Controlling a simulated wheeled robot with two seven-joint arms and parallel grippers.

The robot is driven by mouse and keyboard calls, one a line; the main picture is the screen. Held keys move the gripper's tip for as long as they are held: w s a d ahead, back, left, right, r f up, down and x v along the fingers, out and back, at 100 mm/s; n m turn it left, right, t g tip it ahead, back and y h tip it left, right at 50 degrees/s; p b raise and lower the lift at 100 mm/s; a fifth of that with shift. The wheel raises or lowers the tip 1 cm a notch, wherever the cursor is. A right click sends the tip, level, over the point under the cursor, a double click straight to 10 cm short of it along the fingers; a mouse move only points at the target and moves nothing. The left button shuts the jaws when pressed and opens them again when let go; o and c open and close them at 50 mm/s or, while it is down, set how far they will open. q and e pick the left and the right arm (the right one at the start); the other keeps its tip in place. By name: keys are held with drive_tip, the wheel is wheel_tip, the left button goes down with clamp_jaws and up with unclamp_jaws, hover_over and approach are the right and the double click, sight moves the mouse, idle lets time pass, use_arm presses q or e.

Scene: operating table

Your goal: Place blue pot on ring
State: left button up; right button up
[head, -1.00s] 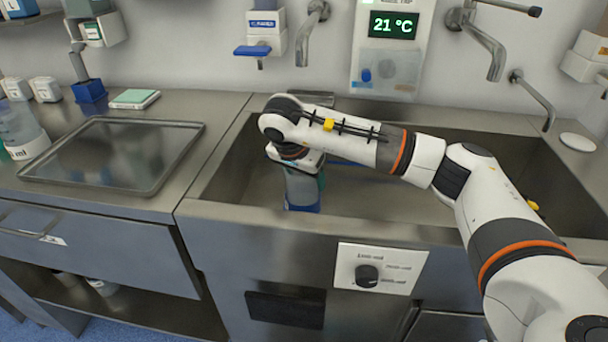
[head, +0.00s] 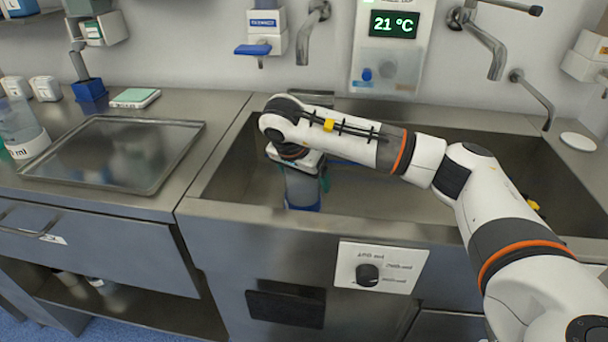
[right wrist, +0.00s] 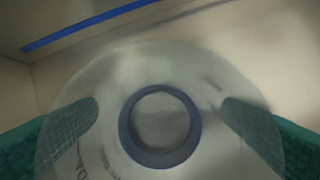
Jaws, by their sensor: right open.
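A clear, greyish pot with a blue base (head: 303,207) stands in the left part of the sink, mostly under my right wrist. In the right wrist view a translucent round body surrounds a blue-grey circular opening (right wrist: 160,127), which looks like this pot from above. My right gripper (right wrist: 162,118) is open, with a teal finger on each side of the pot. One teal finger also shows beside the pot in the head view. I cannot clearly identify a separate ring. My left gripper is not in view.
The steel sink (head: 430,208) has raised walls around the pot. A blue strip (right wrist: 90,25) shows in the wrist view. Taps (head: 484,50) overhang the sink.

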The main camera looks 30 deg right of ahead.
drive_tip(key=shift+r, duration=0.35)
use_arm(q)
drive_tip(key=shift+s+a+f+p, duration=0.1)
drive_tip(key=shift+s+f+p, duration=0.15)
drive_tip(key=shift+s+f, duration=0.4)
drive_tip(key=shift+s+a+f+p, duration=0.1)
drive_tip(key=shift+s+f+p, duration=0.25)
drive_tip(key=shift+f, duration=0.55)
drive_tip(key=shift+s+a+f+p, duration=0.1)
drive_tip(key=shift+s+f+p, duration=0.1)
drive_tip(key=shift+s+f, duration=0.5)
use_arm(e)
drive_tip(key=v, duration=1.1)
drive_tip(key=shift+r, duration=0.35)
